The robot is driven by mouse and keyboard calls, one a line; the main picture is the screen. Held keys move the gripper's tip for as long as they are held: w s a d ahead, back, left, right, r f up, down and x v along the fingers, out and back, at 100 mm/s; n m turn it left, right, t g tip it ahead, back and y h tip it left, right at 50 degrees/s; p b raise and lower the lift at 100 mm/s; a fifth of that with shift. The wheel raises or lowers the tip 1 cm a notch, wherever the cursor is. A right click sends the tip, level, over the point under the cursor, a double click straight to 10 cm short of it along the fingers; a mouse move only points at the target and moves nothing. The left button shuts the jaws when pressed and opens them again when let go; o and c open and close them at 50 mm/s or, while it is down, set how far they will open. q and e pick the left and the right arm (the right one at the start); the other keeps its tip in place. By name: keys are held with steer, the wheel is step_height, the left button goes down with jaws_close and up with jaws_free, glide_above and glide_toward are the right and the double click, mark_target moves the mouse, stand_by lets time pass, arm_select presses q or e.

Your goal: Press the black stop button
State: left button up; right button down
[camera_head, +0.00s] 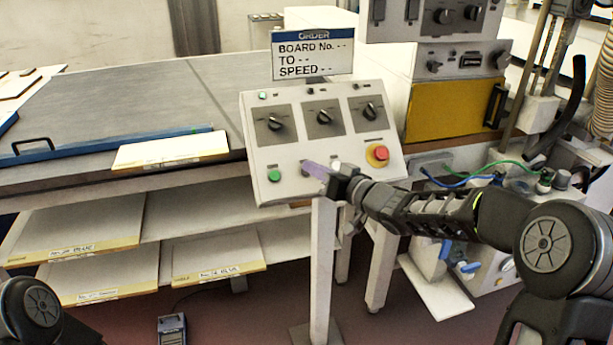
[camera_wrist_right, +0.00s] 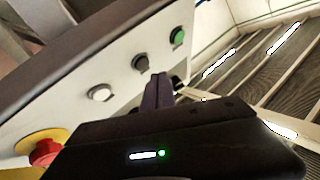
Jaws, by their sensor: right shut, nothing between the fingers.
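The black stop button (camera_wrist_right: 140,62) shows in the right wrist view on the sloped grey control panel (camera_head: 352,182), between a green button (camera_wrist_right: 178,36) and a white button (camera_wrist_right: 100,92). In the head view my right gripper largely hides it. My right gripper (camera_head: 316,169) comes in from the right, shut and empty, its fingertips in front of the panel's lower row. In the right wrist view its fingertips (camera_wrist_right: 159,80) are just beside the black button; whether they touch it I cannot tell. My left gripper is out of view; only part of my left arm shows.
A red emergency stop on a yellow base (camera_head: 380,153) is at the panel's right. Three dark knobs (camera_head: 323,117) sit above the button row. A sign (camera_head: 312,56) stands behind the panel. A table with boards (camera_head: 140,90) is on the left; hoses and cables (camera_head: 490,172) are on the right.

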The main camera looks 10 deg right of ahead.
steer(key=shift+w+f, duration=0.4)
steer(key=shift+f, duration=0.1)
stand_by(1.8)
steer(key=shift+w+f, duration=0.2)
steer(key=shift+w, duration=0.1)
steer(key=shift+w+f, duration=0.25)
stand_by(0.7)
steer(key=shift+s, duration=0.1)
steer(key=shift+s+r+p, duration=0.3)
steer(key=shift+s+r, duration=0.2)
stand_by(0.4)
